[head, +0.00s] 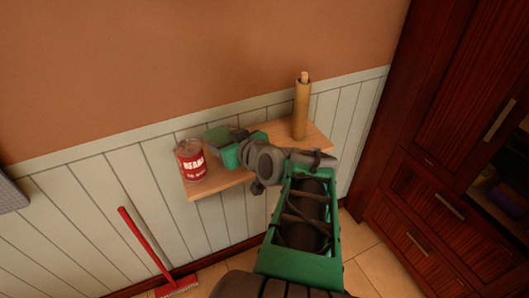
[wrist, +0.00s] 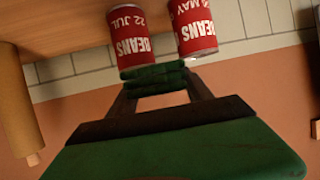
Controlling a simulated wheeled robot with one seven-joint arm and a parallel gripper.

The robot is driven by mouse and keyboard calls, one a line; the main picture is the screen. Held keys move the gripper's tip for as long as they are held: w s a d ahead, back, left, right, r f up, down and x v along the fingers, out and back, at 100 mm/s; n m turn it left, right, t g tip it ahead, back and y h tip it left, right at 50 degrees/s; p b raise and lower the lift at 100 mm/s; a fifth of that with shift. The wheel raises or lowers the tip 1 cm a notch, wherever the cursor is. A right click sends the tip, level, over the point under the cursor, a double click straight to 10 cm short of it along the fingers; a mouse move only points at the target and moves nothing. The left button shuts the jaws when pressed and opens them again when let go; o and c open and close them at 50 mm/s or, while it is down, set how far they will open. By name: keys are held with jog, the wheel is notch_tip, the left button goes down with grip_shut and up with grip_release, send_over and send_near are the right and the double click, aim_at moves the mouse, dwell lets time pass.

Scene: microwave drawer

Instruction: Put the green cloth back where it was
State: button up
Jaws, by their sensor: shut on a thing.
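The folded green cloth (wrist: 155,74) is between the two dark fingers of my gripper (wrist: 157,88), in the wrist view. My gripper is shut on it. In the head view the cloth (head: 216,133) shows at the far end of my gripper, above the wooden shelf (head: 203,188), just right of a can. I cannot tell whether the cloth touches the shelf or the cans.
A red beans can (head: 190,161) stands at the shelf's left end. The wrist view, upside down, shows two beans cans (wrist: 130,36) (wrist: 194,26) beyond the cloth. A tan roll (head: 301,108) stands on the shelf's right. A dark wooden cabinet (head: 415,200) is at right; a red broom (head: 145,243) leans below.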

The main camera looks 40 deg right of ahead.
jog(key=s+d+r+m+h+b, duration=0.1)
jog(key=s+d+m+h, duration=0.15)
jog(key=s+d, duration=0.85)
jog(key=w+d+f, duration=0.1)
jog(key=w+f, duration=0.2)
jog(key=w, duration=0.1)
jog(key=w+d+f, duration=0.1)
jog(key=w+f, duration=0.2)
jog(key=w, duration=0.1)
jog(key=w+d+f+p, duration=0.1)
jog(key=w+f, duration=0.3)
jog(key=shift+d, duration=0.4)
jog(key=shift+s+f+p, duration=0.15)
jog(key=shift+f+p, duration=0.15)
jog(key=shift+f, duration=0.95)
jog(key=shift+n, duration=0.25)
jog(key=shift+f, duration=0.2)
jog(key=o, duration=1.2)
jog(key=shift+o, duration=0.2)
jog(key=shift+r, duration=0.15)
